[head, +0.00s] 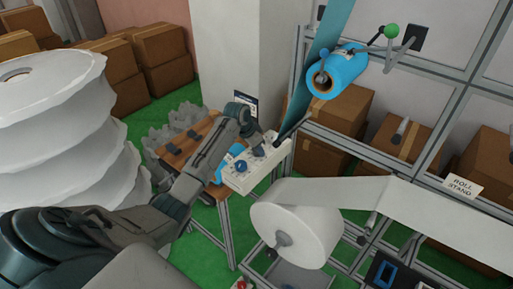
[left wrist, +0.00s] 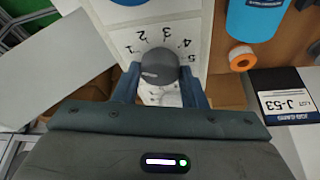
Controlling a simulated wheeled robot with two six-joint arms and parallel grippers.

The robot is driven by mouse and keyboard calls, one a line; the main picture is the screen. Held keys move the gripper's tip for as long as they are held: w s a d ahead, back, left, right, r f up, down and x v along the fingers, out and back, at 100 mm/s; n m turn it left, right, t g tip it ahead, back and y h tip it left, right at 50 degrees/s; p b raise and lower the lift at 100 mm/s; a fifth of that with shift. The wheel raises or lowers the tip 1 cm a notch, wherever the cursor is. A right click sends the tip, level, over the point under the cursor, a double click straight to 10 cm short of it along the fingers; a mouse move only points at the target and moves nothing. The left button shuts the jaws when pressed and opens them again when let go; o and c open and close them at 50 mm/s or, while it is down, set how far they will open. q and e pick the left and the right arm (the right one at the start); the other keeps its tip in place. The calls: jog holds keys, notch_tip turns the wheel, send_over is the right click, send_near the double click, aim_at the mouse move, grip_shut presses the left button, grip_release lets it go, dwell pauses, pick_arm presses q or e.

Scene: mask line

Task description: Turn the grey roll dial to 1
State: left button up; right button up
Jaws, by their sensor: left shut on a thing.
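The grey roll dial (left wrist: 160,64) sits on a white panel (left wrist: 112,14) with printed numbers fanned around its far side. A pale mark shows on the dial's near left part, but I cannot tell surely which number it points to. My left gripper (left wrist: 160,78) is shut on the dial, one finger on each side. In the head view my left gripper (head: 258,146) reaches the white control box (head: 242,181), and the fingers hide most of the grey dial. A blue dial (head: 241,165) sits nearer on the same box. My right gripper is not in view.
A blue roll (head: 340,72) hangs on the metal frame above right. A large white roll (head: 296,222) stands right of the box. Stacked white rolls (head: 50,110) fill the left. A black label card (left wrist: 285,95) lies at right in the left wrist view.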

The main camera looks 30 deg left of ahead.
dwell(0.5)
pick_arm(q)
jog(key=o, duration=1)
jog(key=shift+s+a+r+b, duration=0.15)
jog(key=shift+r+b, duration=0.2)
jog(key=shift+r, duration=0.15)
jog(key=b+v, duration=0.3)
jog(key=v, duration=0.6)
jog(key=shift+s+r, duration=0.2)
jog(key=shift+r, duration=0.15)
